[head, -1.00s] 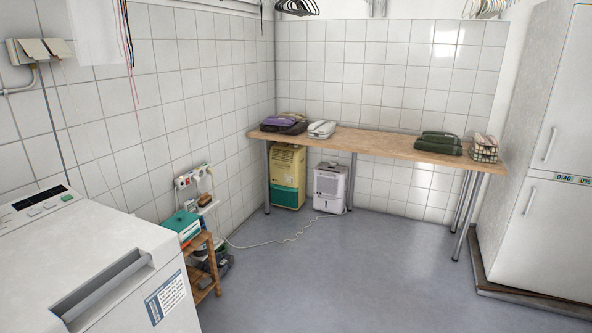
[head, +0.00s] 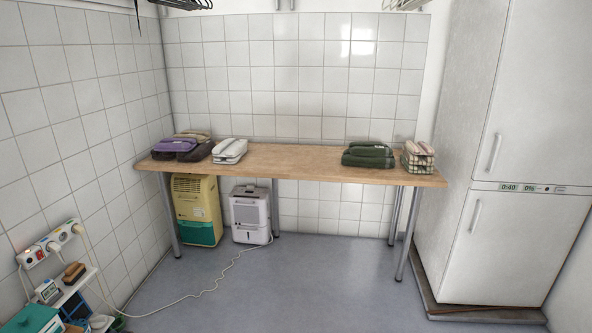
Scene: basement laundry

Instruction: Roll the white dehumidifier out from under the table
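The white dehumidifier (head: 250,215) stands upright on the floor under the left half of the wooden table (head: 290,163). It has a dark panel near its top and a dark mark low on its front. A white cord (head: 220,278) runs from beside it across the floor toward a socket strip on the left wall. Neither of my grippers is in the head view.
A yellow and green unit (head: 196,208) stands just left of the dehumidifier, by a table leg (head: 170,215). A small shelf (head: 78,295) stands at front left, a tall white fridge (head: 510,150) at right. The floor (head: 310,285) before the table is clear, except for the cord.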

